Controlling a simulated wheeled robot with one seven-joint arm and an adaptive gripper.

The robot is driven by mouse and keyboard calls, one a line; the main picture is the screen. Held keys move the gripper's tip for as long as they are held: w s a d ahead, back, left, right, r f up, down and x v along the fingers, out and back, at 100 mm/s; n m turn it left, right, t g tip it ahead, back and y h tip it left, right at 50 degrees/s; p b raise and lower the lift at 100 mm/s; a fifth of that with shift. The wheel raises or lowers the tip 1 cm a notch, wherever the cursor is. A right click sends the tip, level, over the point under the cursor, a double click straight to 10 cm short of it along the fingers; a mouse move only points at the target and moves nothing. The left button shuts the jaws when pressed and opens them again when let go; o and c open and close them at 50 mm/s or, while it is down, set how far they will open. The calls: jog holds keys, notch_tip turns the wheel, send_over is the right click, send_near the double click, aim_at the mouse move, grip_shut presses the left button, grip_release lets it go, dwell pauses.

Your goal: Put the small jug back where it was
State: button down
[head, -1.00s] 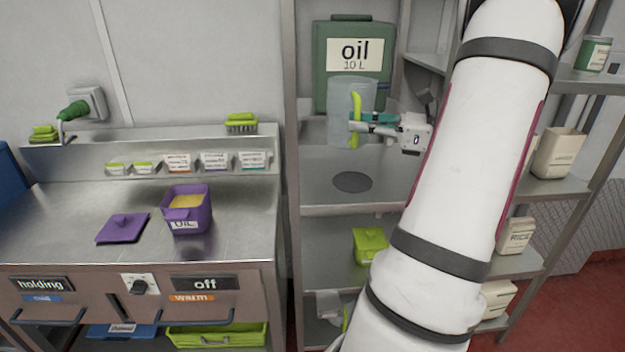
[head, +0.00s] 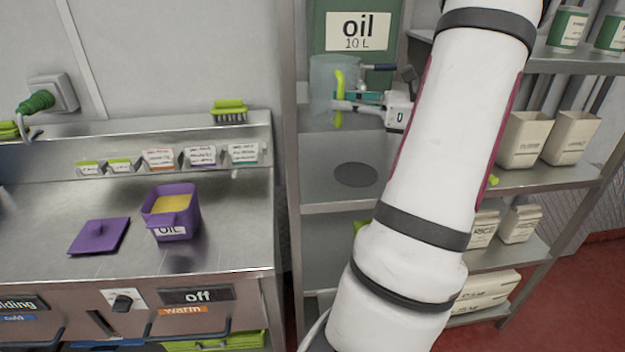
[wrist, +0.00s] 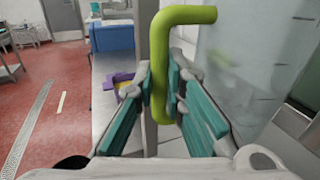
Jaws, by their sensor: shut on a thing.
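The small jug (head: 321,92) is clear, with a yellow-green handle (head: 339,98). It is held upright at the shelf rack, in front of the green oil container (head: 352,42). My gripper (head: 345,104) is shut on the handle from the right. In the wrist view the teal finger pads (wrist: 166,100) close around the green handle (wrist: 158,70), and the clear jug wall (wrist: 240,80) fills the right side. A dark round spot (head: 356,174) lies on the shelf below the jug. I cannot tell the exact gap between the jug and any shelf surface.
The metal rack's front left post (head: 287,200) stands close to the jug's left. At left, a counter (head: 60,205) holds a purple oil tub (head: 172,212) and its purple lid (head: 98,237). Beige containers (head: 525,140) stand on the right-hand shelves.

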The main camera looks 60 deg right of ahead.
jog(key=w+f+b, duration=0.1)
jog(key=f+b, duration=0.2)
jog(key=f, duration=0.3)
jog(key=w+f+b, duration=0.2)
jog(key=f+b, duration=0.1)
jog(key=f, duration=0.3)
jog(key=w+f+b, duration=0.1)
jog(key=f+b, duration=0.2)
jog(key=f, duration=0.3)
jog(key=shift+w+f+b, duration=0.15)
jog(key=shift+w+b, duration=0.05)
jog(key=shift+b, duration=0.2)
jog(key=shift+f, duration=0.1)
jog(key=c, duration=1.7)
grip_release()
jog(key=shift+o, duration=0.2)
